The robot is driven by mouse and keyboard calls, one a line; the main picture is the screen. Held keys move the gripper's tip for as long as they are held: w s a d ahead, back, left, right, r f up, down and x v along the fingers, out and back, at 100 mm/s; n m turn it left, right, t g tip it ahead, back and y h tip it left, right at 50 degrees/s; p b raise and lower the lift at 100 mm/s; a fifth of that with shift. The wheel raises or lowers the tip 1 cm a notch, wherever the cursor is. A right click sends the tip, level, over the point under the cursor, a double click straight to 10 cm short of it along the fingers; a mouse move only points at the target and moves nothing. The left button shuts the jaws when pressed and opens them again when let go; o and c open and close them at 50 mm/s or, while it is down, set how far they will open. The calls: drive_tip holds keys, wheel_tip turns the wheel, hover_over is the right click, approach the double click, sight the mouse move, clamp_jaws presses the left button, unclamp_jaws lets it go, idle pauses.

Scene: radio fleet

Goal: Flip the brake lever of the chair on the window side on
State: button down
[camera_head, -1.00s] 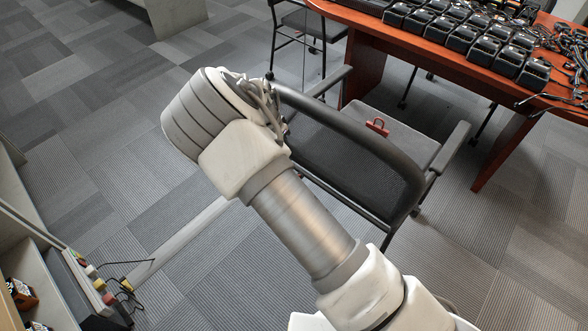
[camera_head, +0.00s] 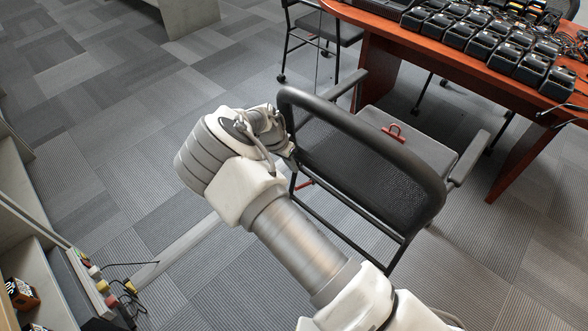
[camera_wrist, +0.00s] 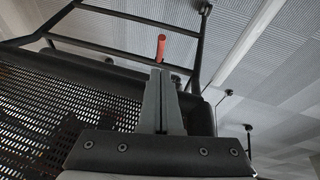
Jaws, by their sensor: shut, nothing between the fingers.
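A black chair with a mesh back (camera_head: 375,165) stands by the wooden desk. A red lever (camera_wrist: 161,47) shows just beyond my fingertips in the wrist view, at the chair's dark frame; its red (camera_head: 304,184) also shows low beside the chair back in the head view. My gripper (camera_wrist: 162,73) is shut and empty, its fingers pointing at the lever. I cannot tell whether they touch it. In the head view my wrist is at the left edge of the chair back and the fingertips are not clear. A second red piece (camera_head: 394,132) sits on the seat.
The wooden desk (camera_head: 455,68) carries rows of black radio chargers and cables. Another black chair (camera_head: 330,28) stands behind. A shelf unit with coloured items is at lower left. The carpet (camera_head: 110,130) left of my arm is clear.

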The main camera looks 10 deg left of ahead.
sight(304, 185)
drive_tip(key=b+x, duration=0.2)
drive_tip(key=x, duration=0.6)
drive_tip(key=shift+s+f, duration=0.15)
drive_tip(key=shift+a, duration=0.1)
idle(0.4)
